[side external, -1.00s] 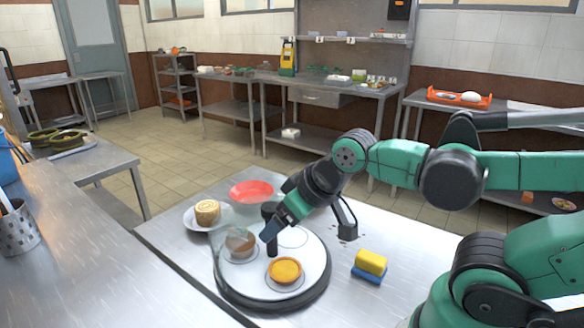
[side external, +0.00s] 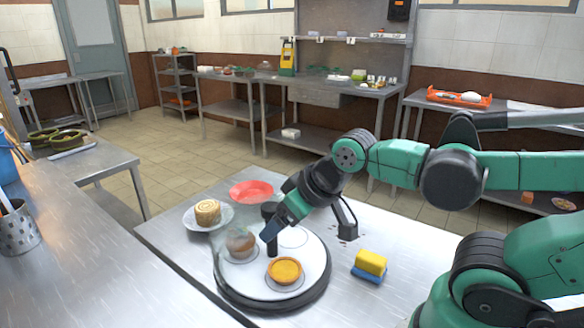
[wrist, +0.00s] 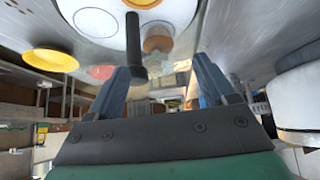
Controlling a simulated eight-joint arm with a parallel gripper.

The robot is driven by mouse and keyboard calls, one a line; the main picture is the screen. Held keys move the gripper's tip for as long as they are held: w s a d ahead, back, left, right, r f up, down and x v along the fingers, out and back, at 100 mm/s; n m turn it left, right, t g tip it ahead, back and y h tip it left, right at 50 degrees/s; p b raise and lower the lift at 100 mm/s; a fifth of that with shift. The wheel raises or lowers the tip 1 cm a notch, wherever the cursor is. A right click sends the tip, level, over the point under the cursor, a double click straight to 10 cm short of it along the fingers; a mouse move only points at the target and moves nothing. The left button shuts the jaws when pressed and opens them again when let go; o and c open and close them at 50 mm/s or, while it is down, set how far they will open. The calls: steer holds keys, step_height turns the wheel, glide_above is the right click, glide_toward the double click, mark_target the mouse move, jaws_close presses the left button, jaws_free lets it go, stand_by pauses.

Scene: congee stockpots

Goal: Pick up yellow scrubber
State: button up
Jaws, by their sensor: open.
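The yellow scrubber (side external: 372,262) lies on the bare steel table, right of the round turntable. It rests on a blue block or layer (side external: 367,275); I cannot tell whether they are one piece. My gripper (side external: 272,233) is over the turntable, left of the scrubber and apart from it. In the wrist view its two blue fingers (wrist: 168,75) are spread, with nothing clearly held between them. I cannot make out the scrubber in the wrist view.
The turntable (side external: 250,298) carries a yellow tart (side external: 285,270), a bun under a clear cover (side external: 240,242) and a black post (side external: 271,246) close to my gripper. A rolled cake (side external: 207,211) and red plate (side external: 252,191) stand behind. Table around the scrubber is clear.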

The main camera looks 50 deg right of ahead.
steer(key=shift+r, duration=0.1)
step_height(320, 180, up, 5)
steer(key=g, duration=0.7)
glide_above(372, 257)
step_height(372, 257, down, 11)
steer(key=shift+r, duration=0.1)
steer(key=shift+f, duration=3)
jaws_close()
